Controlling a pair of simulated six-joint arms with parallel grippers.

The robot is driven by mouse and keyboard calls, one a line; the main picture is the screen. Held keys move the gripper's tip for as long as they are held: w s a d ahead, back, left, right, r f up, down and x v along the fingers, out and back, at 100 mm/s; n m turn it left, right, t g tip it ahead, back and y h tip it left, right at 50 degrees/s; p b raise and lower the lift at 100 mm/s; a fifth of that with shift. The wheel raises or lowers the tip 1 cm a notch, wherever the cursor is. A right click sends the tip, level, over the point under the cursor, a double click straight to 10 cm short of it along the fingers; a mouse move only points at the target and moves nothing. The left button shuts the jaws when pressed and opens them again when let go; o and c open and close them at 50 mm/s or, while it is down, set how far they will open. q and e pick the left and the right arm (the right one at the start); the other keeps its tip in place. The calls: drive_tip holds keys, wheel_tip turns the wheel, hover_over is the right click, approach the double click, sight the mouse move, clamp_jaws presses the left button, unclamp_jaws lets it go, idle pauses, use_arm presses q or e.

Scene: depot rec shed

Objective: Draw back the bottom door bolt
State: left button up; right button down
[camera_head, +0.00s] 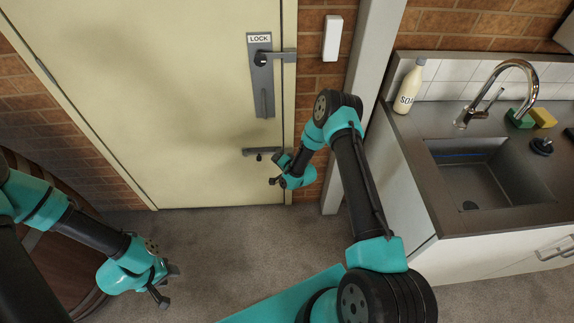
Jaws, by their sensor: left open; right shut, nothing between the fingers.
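The bottom door bolt (262,152) is a dark grey bar mounted level, low on the cream door (185,100) near its right edge. A small dark knob hangs just below the bar. My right gripper (274,180) is shut and empty, a little below and right of the knob in the picture. It partly covers the bolt's right end, and I cannot tell whether it touches the bolt. My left gripper (168,286) is open and empty, low over the grey floor at the lower left, well away from the bolt.
A white door frame post (362,70) and a counter with a sink (480,175) stand at right. A round brown wooden thing (75,262) is behind my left arm. Floor before the door is clear.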

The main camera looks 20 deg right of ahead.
drive_tip(key=v, duration=0.7)
idle(0.3)
drive_tip(key=s+a+r+n+g, duration=0.2)
drive_tip(key=s+n+g, duration=0.1)
drive_tip(key=s, duration=0.6)
drive_tip(key=s+a+r+n+g, duration=0.2)
drive_tip(key=s+g, duration=0.3)
drive_tip(key=s, duration=0.4)
drive_tip(key=s+a+r+n+g, duration=0.2)
drive_tip(key=s+a+n+g, duration=0.1)
drive_tip(key=s, duration=0.6)
drive_tip(key=shift+s+a+r+n+g, duration=0.35)
drive_tip(key=shift+a+g, duration=0.2)
drive_tip(key=shift+g, duration=0.35)
drive_tip(key=shift+h, duration=0.3)
